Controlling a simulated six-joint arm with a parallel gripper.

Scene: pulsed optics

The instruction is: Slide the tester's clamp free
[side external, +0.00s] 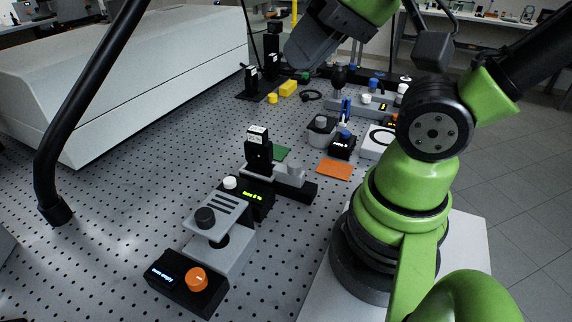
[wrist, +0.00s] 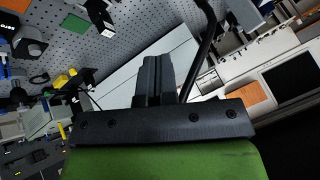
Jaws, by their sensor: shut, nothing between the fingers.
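A grey device with a slotted plate (side external: 220,207) and a black knob (side external: 205,217) stands at the front of the perforated bench in the side view. It looks like the tester and its clamp, though I cannot be sure. A black box (side external: 180,285) with a lit display and an orange knob (side external: 196,278) is at its front. My gripper (wrist: 153,78) is shut and empty in the wrist view, its two dark fingers together. In the side view its dark body shows high at the top, well away from the grey device; the fingertips are not clear there.
A long white housing (side external: 120,70) fills the back left. A black arched tube (side external: 85,110) rises at the left. Black posts (side external: 258,150), an orange card (side external: 334,170) and several small instruments stand along the right. Bare perforated bench (side external: 130,190) lies left of the grey device.

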